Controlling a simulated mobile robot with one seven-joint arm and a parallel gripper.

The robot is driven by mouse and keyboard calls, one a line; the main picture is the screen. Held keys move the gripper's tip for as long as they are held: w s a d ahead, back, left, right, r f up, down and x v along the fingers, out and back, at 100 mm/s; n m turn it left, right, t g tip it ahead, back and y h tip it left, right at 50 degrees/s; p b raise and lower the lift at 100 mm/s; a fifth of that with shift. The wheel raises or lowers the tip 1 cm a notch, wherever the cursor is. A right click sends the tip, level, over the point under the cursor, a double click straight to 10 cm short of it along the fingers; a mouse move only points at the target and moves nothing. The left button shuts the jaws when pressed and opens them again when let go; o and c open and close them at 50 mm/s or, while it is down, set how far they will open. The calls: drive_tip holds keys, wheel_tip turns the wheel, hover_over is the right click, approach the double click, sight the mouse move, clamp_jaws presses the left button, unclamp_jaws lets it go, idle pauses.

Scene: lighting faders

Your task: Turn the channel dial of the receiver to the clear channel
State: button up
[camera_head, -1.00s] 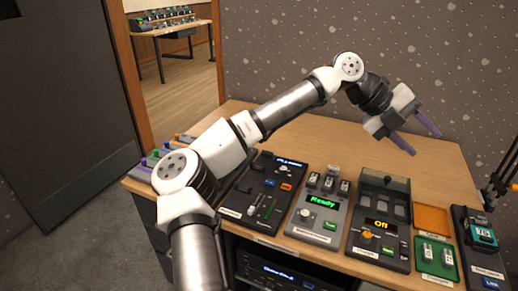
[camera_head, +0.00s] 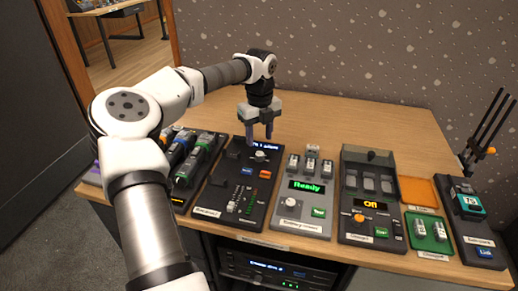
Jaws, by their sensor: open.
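The black panel that looks like the receiver (camera_head: 222,198) lies on the desk, left of the middle. It has a small lit blue display (camera_head: 266,146), partly hidden by my gripper and too small to read. A pale round knob, which appears to be the channel dial (camera_head: 261,155), sits just below the display. My gripper (camera_head: 259,141) points down over the top of this panel, its two purple fingers open and empty. The fingertips are close to the dial, and I cannot tell if they touch the panel.
Handheld microphones (camera_head: 188,155) lie on a unit to the left. To the right are a charger panel reading Ready (camera_head: 305,208), a panel reading Off (camera_head: 371,225), a green tray (camera_head: 427,243) and a bodypack unit (camera_head: 478,235) with antennas behind. The back of the desk (camera_head: 370,120) is clear.

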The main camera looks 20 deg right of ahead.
sight(260, 153)
wheel_tip(260, 153, down, 6)
drive_tip(key=shift+r, duration=0.1)
drive_tip(key=shift+c, duration=0.5)
drive_tip(key=c, duration=0.9)
drive_tip(key=shift+m+p, duration=0.3)
drive_tip(key=m+p, duration=0.1)
drive_tip(key=m, duration=0.4)
drive_tip(key=shift+m, duration=0.3)
drive_tip(key=m+p, duration=0.1)
drive_tip(key=m, duration=0.4)
drive_tip(key=shift+w, duration=0.1)
drive_tip(key=shift+m, duration=0.4)
